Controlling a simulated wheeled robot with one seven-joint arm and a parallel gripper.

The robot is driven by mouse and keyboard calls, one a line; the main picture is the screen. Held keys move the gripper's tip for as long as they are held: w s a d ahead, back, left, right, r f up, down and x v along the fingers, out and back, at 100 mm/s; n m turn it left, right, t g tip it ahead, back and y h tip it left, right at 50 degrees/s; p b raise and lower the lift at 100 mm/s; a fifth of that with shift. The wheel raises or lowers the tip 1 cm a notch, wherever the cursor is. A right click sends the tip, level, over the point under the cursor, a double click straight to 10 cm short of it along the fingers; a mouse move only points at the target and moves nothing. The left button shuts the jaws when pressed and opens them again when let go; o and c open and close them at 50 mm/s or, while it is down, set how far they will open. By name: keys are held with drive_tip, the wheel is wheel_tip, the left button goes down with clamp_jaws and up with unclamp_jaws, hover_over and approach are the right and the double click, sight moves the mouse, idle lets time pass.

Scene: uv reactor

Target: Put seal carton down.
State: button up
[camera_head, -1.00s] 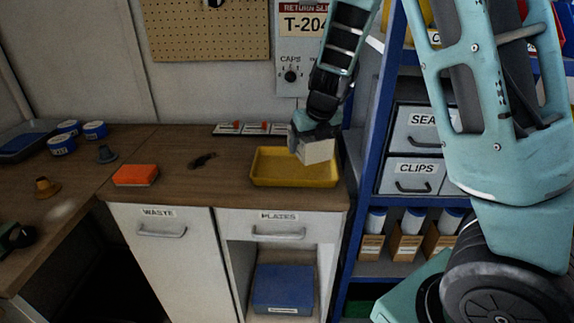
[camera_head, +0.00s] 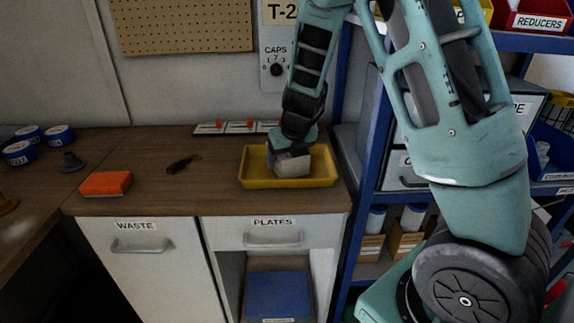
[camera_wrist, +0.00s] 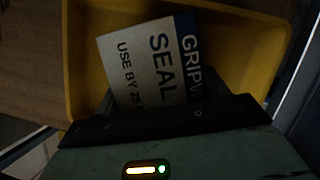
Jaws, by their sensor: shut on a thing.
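The seal carton (camera_head: 293,165) is a small pale box, held low over the yellow tray (camera_head: 322,180) on the wooden counter. My gripper (camera_head: 290,150) is above it, pointing down and shut on it. In the wrist view the carton (camera_wrist: 150,65) shows printed words "SEAL" and "USE BY" with a dark blue band, and it lies tilted within the outline of the tray (camera_wrist: 245,32). Whether the carton's underside touches the tray floor I cannot tell. The fingertips are dark and partly hidden in the wrist view.
An orange block (camera_head: 106,184) and a small dark object (camera_head: 183,164) lie left of the tray. A blue shelf rack (camera_head: 372,170) rises close on the right. The counter between the block and tray is mostly clear.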

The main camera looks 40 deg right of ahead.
drive_tip(key=shift+f, duration=0.3)
drive_tip(key=shift+f, duration=0.15)
drive_tip(key=o, duration=1.1)
drive_tip(key=shift+o, duration=0.2)
